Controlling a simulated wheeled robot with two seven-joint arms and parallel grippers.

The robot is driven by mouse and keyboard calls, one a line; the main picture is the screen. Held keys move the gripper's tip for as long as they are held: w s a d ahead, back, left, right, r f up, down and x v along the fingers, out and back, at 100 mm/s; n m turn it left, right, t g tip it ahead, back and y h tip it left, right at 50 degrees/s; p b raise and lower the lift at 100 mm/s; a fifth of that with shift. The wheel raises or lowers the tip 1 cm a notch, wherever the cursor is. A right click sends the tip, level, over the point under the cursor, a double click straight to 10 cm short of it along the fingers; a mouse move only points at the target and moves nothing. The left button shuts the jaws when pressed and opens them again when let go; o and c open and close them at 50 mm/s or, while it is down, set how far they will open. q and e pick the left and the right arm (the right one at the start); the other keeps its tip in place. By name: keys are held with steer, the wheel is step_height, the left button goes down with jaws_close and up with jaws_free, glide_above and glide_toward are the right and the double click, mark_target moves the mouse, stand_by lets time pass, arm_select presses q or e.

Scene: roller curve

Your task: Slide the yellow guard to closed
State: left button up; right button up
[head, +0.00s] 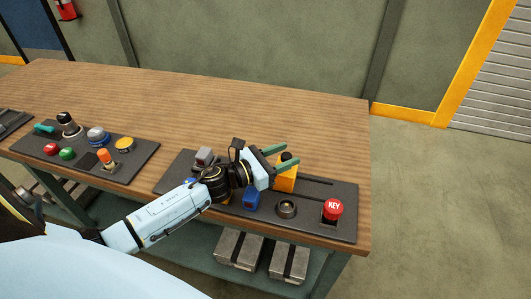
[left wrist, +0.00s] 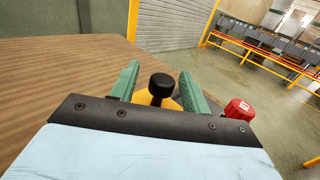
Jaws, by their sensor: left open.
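The yellow guard (head: 285,178) is a block with a black knob on top, standing on the right dark control panel (head: 320,227). A dark slot runs from it to the right along the panel. My left gripper (head: 284,155) is open, with its green fingers around the guard's black knob. In the left wrist view the black knob (left wrist: 161,87) stands between the two fingers (left wrist: 157,85), with the yellow body (left wrist: 150,101) below it. I see a gap on each side of the knob. My right gripper is not in view.
A red KEY button (head: 333,208) sits at the panel's right end, beside a round black-ringed part (head: 286,208). A blue part (head: 251,200) is near my wrist. A second panel (head: 135,167) with several buttons lies left. The back of the wooden table (head: 210,105) is clear.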

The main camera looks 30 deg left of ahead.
arm_select(q)
steer(key=b+v, duration=0.1)
steer(key=v, duration=1.2)
steer(key=shift+b, duration=0.4)
